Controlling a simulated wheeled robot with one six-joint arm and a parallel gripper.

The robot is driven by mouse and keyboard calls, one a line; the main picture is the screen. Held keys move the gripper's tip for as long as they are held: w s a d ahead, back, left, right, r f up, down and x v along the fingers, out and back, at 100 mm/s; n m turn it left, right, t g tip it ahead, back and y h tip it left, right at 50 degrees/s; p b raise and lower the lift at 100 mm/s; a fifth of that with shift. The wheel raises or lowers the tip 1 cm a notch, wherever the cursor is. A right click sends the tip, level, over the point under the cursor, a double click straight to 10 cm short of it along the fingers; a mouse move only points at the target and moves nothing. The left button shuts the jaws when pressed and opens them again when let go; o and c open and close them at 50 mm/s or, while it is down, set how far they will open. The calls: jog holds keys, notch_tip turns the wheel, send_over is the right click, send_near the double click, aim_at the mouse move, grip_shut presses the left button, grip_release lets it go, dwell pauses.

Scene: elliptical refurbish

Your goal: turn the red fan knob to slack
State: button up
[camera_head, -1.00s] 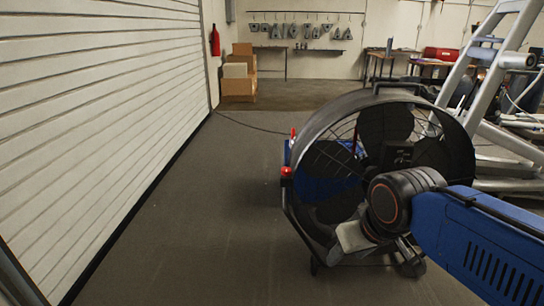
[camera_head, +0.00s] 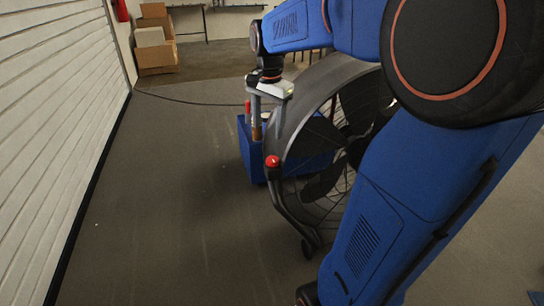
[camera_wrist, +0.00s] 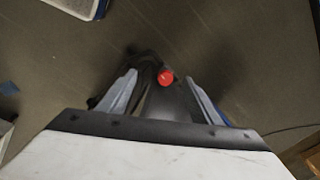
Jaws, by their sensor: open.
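The red fan knob (camera_head: 272,161) sits on the side of the large black drum fan (camera_head: 302,105), near the black tube stand, in the head view. My gripper (camera_head: 267,124) points down beside the fan's rim, open, with its fingertips above the knob in the picture. In the wrist view a round red knob (camera_wrist: 166,77) shows between the two spread fingers and slightly beyond them. No contact shows. A second small red part (camera_head: 248,107) stands behind the gripper, partly hidden. My arm hides the right part of the fan.
A blue box-like thing (camera_head: 250,150) stands at the fan's left. A white shutter wall (camera_head: 50,110) runs along the left. Cardboard boxes (camera_head: 156,45) and a red extinguisher (camera_head: 120,10) are at the back. The floor between shutter and fan is mostly free.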

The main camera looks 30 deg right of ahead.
aim_at(272, 159)
jog(key=w+d+f+m+g, duration=0.1)
jog(key=w+d+f+m, duration=0.1)
jog(key=w+d+m, duration=0.4)
jog(key=shift+n, duration=0.5)
jog(key=f, duration=0.5)
jog(key=w+f, duration=0.1)
jog(key=f, duration=1.1)
jog(key=shift+w+d+f, duration=0.1)
jog(key=shift+w+d, duration=0.15)
jog(key=shift+c, duration=0.7)
jog(key=c, duration=0.9)
